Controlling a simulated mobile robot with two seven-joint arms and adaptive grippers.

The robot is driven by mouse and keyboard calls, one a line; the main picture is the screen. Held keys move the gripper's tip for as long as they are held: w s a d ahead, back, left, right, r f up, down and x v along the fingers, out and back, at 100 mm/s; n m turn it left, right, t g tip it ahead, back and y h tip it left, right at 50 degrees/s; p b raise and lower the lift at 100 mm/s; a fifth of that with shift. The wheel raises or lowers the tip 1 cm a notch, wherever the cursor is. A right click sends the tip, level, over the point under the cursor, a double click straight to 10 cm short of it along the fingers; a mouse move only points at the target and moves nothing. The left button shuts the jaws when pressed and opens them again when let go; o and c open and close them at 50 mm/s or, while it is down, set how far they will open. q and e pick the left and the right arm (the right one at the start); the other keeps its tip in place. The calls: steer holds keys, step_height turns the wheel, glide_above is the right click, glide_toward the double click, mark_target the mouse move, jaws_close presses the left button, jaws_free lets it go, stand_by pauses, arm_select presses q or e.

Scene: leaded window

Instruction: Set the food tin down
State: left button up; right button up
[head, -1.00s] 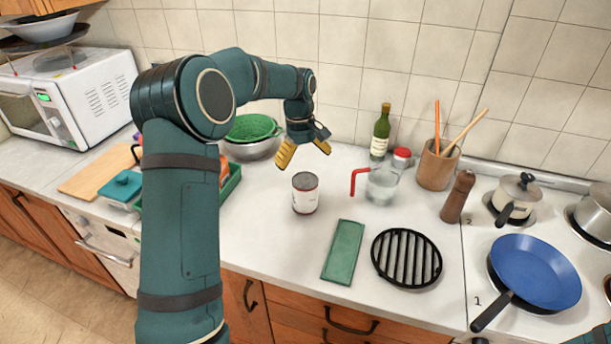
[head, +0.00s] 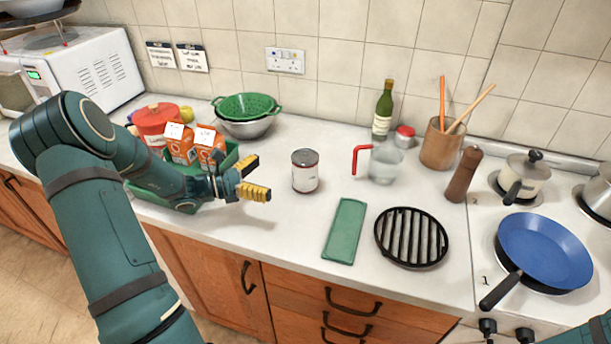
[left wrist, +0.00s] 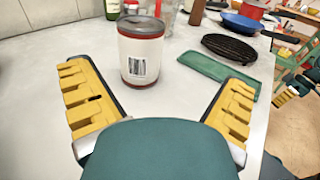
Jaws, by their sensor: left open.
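The food tin (head: 305,171), white with a red band at the top and a dark lid, stands upright on the white worktop (head: 285,225). In the left wrist view the tin (left wrist: 140,52) shows a barcode and sits ahead of the fingers, between their lines. My left gripper (head: 257,179) is open and empty, low over the worktop just left of the tin and apart from it. Its yellow fingers (left wrist: 155,85) are spread wide. My right gripper (left wrist: 283,97) shows only small and partly at the right edge of the left wrist view; its jaws are unclear.
A green crate (head: 180,207) with cartons stands behind my left wrist. A jug (head: 384,163), bottle (head: 382,112) and utensil pot (head: 440,145) stand behind. Worktop in front of the tin is clear.

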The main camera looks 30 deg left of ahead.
mark_target(305, 160)
arm_select(q)
steer(key=shift+s+a+f+n+t+y, duration=0.1)
steer(key=shift+s+a+n+t+y, duration=0.05)
steer(key=shift+a+n+t+y, duration=0.25)
steer(key=shift+s+a+f+n+t+y, duration=0.1)
steer(key=shift+a+n+t+y, duration=0.15)
steer(key=shift+a+n, duration=0.25)
steer(key=b+x, duration=0.1)
steer(key=x, duration=0.7)
steer(key=shift+w, duration=0.25)
steer(key=b+x, duration=0.1)
steer(key=x, duration=0.4)
steer(key=shift+w+r, duration=0.15)
steer(key=c, duration=1.2)
